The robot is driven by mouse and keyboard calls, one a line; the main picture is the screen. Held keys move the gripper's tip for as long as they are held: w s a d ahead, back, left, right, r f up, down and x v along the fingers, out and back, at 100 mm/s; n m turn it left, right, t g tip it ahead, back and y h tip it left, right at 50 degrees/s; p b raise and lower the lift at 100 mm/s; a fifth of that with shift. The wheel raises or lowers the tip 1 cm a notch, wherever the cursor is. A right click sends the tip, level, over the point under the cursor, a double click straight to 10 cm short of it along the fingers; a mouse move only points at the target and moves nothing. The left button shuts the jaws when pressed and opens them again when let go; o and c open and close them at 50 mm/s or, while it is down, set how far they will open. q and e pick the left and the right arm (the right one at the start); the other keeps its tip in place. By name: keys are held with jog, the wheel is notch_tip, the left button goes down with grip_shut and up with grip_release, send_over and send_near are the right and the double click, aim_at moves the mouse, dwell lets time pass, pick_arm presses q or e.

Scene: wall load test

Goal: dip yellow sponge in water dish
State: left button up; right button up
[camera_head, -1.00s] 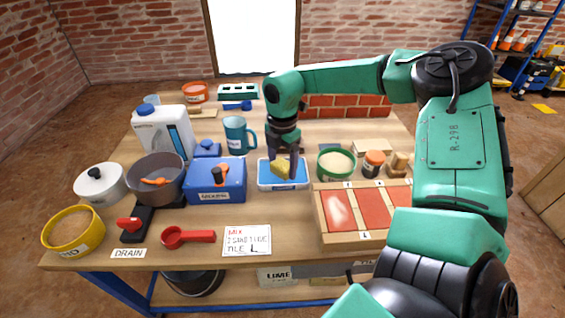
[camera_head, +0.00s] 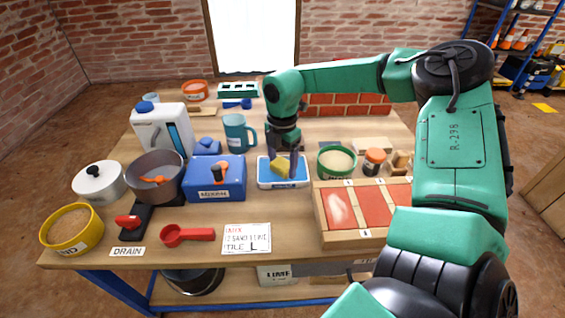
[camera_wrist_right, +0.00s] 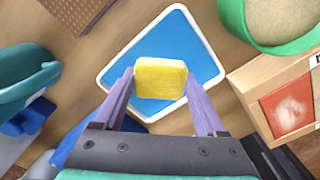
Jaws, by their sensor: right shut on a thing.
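The yellow sponge (camera_head: 279,167) is held between the fingers of my right gripper (camera_head: 284,158), which is shut on it. In the right wrist view the sponge (camera_wrist_right: 160,78) sits between the two fingertips (camera_wrist_right: 160,82). The water dish (camera_head: 284,185) is white-rimmed with a blue inside, and the sponge is over it. In the right wrist view the dish (camera_wrist_right: 205,64) lies beneath the sponge. I cannot tell whether the sponge touches the water. My left gripper is not in view.
A green tub of sand-coloured material (camera_head: 337,162) and an orange-lidded jar (camera_head: 373,161) stand right of the dish. A blue box (camera_head: 215,188) is close on the left, with a teal mug (camera_head: 235,134) behind. A wooden tray with red tiles (camera_head: 349,236) is at front right.

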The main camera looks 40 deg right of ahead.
aim_at(283, 163)
jog(key=shift+s+f+b, duration=0.1)
jog(key=shift+f+b, duration=0.2)
jog(key=shift+b, duration=0.15)
dwell(1.3)
jog(key=shift+r, duration=0.15)
jog(key=shift+r+p, duration=2.1)
jog(key=shift+r, duration=1.4)
jog(key=shift+f, duration=0.1)
